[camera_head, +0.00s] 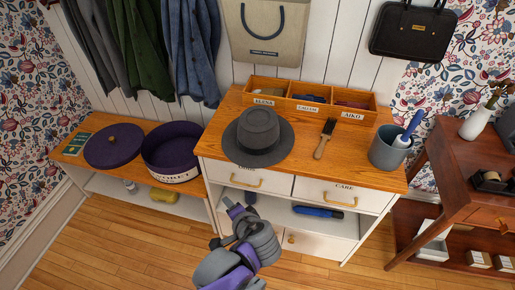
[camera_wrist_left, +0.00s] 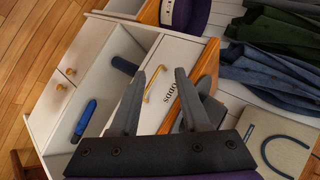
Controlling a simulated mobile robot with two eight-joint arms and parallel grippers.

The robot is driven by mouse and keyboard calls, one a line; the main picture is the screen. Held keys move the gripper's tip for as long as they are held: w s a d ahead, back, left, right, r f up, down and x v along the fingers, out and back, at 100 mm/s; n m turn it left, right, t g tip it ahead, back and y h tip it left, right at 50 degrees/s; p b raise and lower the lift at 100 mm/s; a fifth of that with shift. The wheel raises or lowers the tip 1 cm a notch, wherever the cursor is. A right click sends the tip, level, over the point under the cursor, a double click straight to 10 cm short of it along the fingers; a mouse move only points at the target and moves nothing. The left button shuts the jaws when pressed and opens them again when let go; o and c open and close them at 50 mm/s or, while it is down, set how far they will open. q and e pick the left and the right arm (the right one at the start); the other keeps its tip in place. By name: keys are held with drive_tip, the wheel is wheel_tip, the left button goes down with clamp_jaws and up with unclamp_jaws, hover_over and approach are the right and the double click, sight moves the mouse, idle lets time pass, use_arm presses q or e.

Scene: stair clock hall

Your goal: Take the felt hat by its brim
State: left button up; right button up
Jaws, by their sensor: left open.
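The grey felt hat (camera_head: 258,135) lies brim down on the wooden top of the white cabinet (camera_head: 215,135), at its left front. Its brim reaches close to the front edge. My left gripper (camera_head: 230,208) is in front of the cabinet, below the level of the top and below the hat, not touching it. In the left wrist view my left gripper (camera_wrist_left: 167,74) has its two fingers spread with nothing between them; they point at the drawer fronts. A dark grey shape behind the right-hand finger there may be the hat, mostly hidden. My right gripper is not in view.
A wooden sorter (camera_head: 310,97) with name labels, a brush (camera_head: 325,138) and a grey cup (camera_head: 388,150) share the top. A low bench (camera_head: 75,168) with a purple round box (camera_head: 170,150) stands left. Coats hang above it. A dark red side table (camera_head: 460,170) stands right.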

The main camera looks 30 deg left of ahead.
sight(243, 167)
use_arm(q)
drive_tip(key=w+d+f+m+t+y+b, duration=0.2)
drive_tip(key=w+d+m+t+y+b, duration=0.1)
drive_tip(key=w+t+y+b, duration=0.4)
drive_tip(key=shift+g+h, duration=0.7)
drive_tip(key=x, duration=0.7)
drive_tip(key=w+x, duration=0.1)
drive_tip(key=x, duration=0.3)
drive_tip(key=shift+d+r, duration=0.25)
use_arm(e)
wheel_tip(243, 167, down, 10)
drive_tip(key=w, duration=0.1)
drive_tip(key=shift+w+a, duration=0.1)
use_arm(q)
clamp_jaws()
